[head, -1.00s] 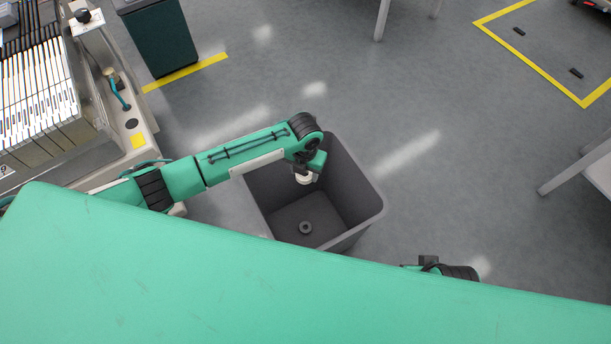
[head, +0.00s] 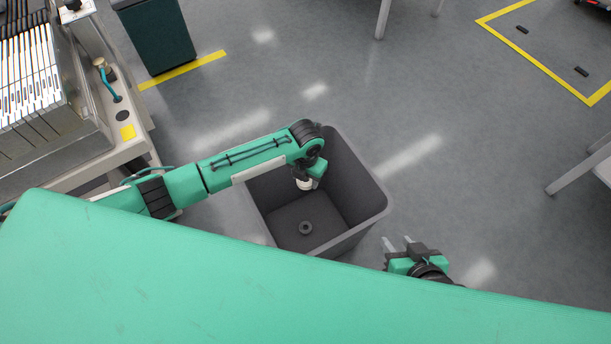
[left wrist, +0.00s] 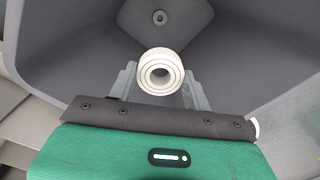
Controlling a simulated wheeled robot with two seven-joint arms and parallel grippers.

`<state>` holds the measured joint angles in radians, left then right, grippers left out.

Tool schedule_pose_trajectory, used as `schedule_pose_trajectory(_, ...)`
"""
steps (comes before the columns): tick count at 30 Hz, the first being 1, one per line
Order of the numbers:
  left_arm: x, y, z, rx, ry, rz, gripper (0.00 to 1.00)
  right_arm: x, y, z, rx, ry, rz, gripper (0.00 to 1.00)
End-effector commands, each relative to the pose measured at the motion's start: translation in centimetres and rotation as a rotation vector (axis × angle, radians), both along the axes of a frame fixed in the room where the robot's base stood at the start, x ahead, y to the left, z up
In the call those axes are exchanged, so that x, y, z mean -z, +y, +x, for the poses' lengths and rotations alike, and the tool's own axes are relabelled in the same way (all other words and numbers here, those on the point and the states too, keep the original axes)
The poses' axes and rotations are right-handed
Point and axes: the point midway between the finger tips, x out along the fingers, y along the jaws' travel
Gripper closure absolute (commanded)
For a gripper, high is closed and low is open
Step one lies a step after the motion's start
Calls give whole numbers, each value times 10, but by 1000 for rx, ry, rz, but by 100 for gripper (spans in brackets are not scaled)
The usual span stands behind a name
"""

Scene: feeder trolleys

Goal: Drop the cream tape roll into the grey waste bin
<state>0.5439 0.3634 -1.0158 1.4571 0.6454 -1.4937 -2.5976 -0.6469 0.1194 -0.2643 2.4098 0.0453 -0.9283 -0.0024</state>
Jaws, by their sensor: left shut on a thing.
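The cream tape roll (left wrist: 160,72) is held between the fingers of my left gripper (left wrist: 158,85) in the left wrist view. In the head view my left gripper (head: 304,184) hangs over the open top of the grey waste bin (head: 360,172), with the cream roll (head: 304,184) at its tip. The bin's inner walls and floor also fill the top of the left wrist view (left wrist: 80,50). A small dark ring (head: 306,228) lies on the bin floor. My right gripper (head: 398,244) is to the right of the bin, its two fingers apart and nothing between them.
A pale table leg (head: 572,172) is at the right. Floor between is clear.

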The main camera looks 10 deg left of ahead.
Motion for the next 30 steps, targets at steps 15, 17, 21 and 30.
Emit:
schedule_pose_trajectory(15,9,0,0,0,0,0,72,0,17,7,-13,-104,59,64)
schedule_pose_trajectory(17,9,0,0,0,0,0,72,0,17,7,-13,-104,59,64)
schedule_pose_trajectory(21,9,0,0,0,0,0,33,0,17,6,-13,-103,58,64)
schedule_pose_trajectory(30,9,0,0,0,0,0,25,0,17,7,-13,-103,58,64)
